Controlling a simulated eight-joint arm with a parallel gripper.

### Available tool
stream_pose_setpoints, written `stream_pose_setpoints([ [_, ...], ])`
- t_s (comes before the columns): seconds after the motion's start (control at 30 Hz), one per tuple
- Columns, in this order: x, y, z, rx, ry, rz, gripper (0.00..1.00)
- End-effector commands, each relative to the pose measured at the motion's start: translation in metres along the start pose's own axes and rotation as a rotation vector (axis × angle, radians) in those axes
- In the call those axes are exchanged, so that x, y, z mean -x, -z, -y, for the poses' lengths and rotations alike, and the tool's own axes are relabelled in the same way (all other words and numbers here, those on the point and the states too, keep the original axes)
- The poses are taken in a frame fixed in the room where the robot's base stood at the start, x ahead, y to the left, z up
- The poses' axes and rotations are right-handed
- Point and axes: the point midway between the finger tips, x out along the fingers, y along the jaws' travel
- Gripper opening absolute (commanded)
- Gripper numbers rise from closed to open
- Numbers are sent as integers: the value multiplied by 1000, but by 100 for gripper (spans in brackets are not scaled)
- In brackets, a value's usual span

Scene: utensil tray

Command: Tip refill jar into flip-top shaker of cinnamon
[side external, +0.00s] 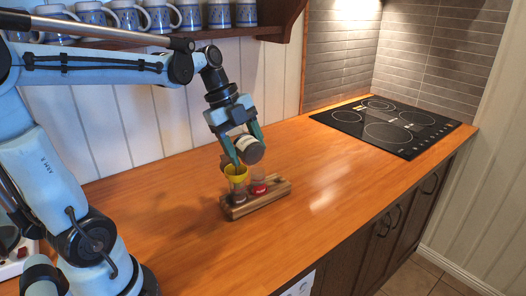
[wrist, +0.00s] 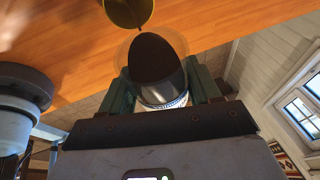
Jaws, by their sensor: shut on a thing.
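My gripper (side external: 244,142) is shut on the refill jar (side external: 250,152), a clear jar with a pale label band. The jar is tipped well over, its mouth toward a yellow funnel (side external: 236,171). The funnel sits over a clear shaker (side external: 239,187) standing in a small wooden rack (side external: 270,198). In the wrist view the jar (wrist: 158,62) lies between both green fingers, with dark contents inside; the funnel (wrist: 125,12) shows at the top edge. I cannot clearly tell whether powder is falling. The shaker's lid is too small to make out.
A second small jar with a red label (side external: 258,188) stands in the rack, right beside the shaker. A black cooktop (side external: 385,125) is at the back right. Blue mugs (side external: 130,15) line a shelf above. The wooden counter (side external: 330,195) is clear around the rack.

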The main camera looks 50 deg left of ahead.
Motion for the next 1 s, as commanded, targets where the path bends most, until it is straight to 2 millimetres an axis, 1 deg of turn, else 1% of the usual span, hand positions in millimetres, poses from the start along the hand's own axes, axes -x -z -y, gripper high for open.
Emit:
stream_pose_setpoints([
  [0.4, 3, -1, 1, 15, 6, -59, 24],
  [1.0, 3, -1, 1, 14, 6, -58, 24],
])
